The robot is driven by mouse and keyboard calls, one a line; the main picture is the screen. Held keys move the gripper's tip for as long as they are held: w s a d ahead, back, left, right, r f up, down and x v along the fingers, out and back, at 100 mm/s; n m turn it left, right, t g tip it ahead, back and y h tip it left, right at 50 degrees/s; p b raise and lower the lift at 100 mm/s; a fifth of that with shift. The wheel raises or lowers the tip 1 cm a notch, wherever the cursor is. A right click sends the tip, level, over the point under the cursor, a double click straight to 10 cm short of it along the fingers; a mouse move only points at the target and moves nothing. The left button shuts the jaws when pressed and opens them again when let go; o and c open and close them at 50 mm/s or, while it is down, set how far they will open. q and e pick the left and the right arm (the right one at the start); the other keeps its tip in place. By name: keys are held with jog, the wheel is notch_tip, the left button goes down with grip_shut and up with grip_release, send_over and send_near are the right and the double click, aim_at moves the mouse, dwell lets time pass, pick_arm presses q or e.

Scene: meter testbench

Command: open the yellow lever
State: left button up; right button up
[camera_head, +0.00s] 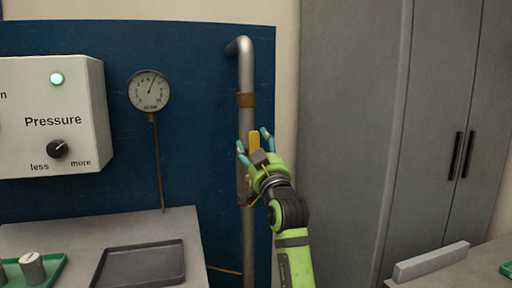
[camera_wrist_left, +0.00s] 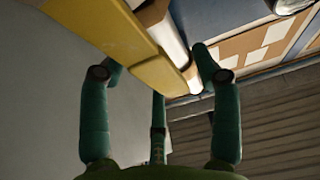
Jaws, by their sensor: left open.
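The yellow lever (camera_head: 254,140) is on the vertical grey pipe (camera_head: 247,75), below a brown band. My left gripper (camera_head: 253,141) is at the lever, with its teal fingers open on either side of it. In the left wrist view, the yellow lever (camera_wrist_left: 163,75) runs diagonally between the spread fingers of my left gripper (camera_wrist_left: 156,66). I cannot tell whether a finger touches it. The lower part of the lever is hidden by the gripper in the head view. My right gripper is not in view.
A white pressure box (camera_head: 52,90) with a knob and lit green lamp hangs on the left, beside a round gauge (camera_head: 149,91). A dark tray (camera_head: 138,267) lies on the table below. A grey cabinet (camera_head: 352,120) stands to the right.

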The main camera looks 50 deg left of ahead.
pick_arm(q)
jog(key=v, duration=0.7)
jog(key=shift+d+f, duration=0.15)
dwell(0.3)
